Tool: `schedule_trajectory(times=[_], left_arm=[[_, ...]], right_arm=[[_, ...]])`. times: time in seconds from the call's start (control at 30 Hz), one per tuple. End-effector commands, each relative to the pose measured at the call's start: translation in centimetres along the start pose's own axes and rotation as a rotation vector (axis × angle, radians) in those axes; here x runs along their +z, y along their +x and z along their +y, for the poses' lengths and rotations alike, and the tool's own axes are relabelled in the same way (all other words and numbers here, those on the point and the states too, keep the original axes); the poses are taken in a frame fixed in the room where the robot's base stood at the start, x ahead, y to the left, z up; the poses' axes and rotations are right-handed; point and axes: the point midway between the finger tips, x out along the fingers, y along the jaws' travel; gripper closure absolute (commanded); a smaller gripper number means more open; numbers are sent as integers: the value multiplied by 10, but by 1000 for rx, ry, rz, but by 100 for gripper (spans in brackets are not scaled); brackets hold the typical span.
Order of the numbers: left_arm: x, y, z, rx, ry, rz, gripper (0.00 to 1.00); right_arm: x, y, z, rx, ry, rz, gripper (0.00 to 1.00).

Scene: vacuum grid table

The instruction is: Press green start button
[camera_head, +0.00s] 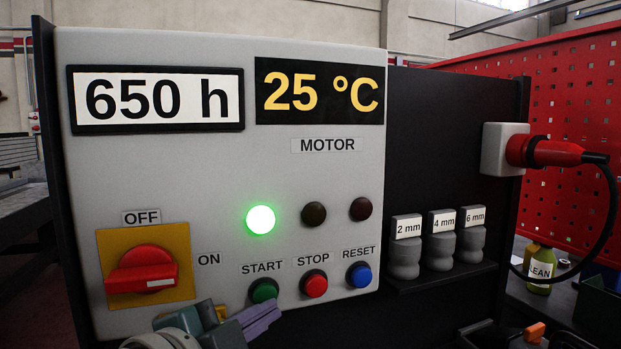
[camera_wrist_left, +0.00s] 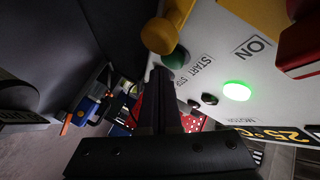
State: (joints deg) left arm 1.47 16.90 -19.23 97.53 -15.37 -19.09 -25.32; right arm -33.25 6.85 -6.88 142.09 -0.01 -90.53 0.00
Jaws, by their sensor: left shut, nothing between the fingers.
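The green start button (camera_head: 264,290) sits under the START label on the grey control panel (camera_head: 220,170). Its dark green cap also shows in the left wrist view (camera_wrist_left: 177,57). My left gripper (camera_head: 272,309) is shut and empty, just below and slightly right of the button in the head view. In the left wrist view its dark fingers (camera_wrist_left: 158,80) point toward the button, with the tips very close to it. I cannot tell whether they touch it. My right gripper is not clearly in view.
The red stop button (camera_head: 314,284) and blue reset button (camera_head: 359,275) stand close on the right. A red rotary switch (camera_head: 143,270) is on the left. The green lamp (camera_head: 260,219) is lit. A red plug (camera_head: 545,152) with a black cable is farther right.

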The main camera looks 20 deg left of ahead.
Motion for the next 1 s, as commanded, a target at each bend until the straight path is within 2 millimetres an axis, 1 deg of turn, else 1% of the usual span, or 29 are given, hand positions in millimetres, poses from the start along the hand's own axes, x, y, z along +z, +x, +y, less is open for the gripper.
schedule_trajectory(times=[0.2, 0.43, 0.6, 1.0], left_arm=[[-13, -18, 11, 1, -4, -2, 100], [-24, -34, 24, 2, -2, -2, 100], [-27, -37, 26, 0, -1, -1, 100], [-27, -37, 26, 0, 0, -1, 100]], right_arm=[[-3, -8, 0, -2, 2, 1, 53], [-4, -11, 0, -2, 2, 1, 53], [-4, -12, 0, -2, 2, 1, 53], [-4, -11, 0, -1, 1, 0, 53]])
